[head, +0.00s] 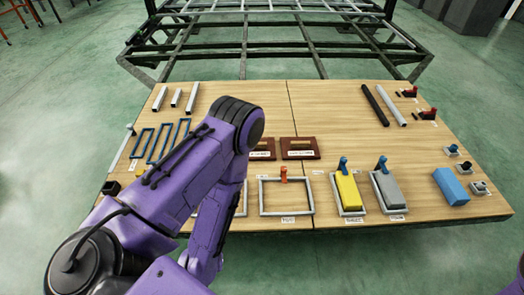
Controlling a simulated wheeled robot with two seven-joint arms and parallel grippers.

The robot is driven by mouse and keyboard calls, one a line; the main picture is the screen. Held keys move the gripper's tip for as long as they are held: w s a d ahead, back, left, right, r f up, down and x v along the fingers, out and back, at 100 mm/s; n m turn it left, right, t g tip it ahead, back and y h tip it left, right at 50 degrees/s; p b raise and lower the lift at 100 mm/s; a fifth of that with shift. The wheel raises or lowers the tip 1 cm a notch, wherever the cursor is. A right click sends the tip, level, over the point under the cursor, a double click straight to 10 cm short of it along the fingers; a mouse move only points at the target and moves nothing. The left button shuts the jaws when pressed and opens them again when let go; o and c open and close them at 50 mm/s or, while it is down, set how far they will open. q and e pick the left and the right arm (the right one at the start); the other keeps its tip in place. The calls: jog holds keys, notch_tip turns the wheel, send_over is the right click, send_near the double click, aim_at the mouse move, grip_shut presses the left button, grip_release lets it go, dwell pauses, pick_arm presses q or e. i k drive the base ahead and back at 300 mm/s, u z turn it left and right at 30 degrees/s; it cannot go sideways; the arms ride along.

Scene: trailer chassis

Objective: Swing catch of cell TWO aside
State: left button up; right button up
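Several grey rectangular frames stand in a row along the table's near side. One empty frame (262,213) has an upright orange catch (284,174) at its far edge. To its right, one frame holds a yellow block (348,191) with a blue catch (343,164), and one holds a grey block (387,188) with a blue catch (381,163). Another frame is mostly hidden behind my purple left arm. The small labels are too small to read, so I cannot tell which cell is TWO. Neither gripper shows.
The wooden table (320,115) also bears blue frames (162,146), brown blocks (300,155), a blue block (451,186), metal bars and small red parts. A dark metal chassis (275,50) stands behind it. The table's middle far area is clear.

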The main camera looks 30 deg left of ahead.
aim_at(283, 169)
jog(key=u, duration=0.4)
jog(key=i, duration=1.25)
jog(key=u, duration=0.2)
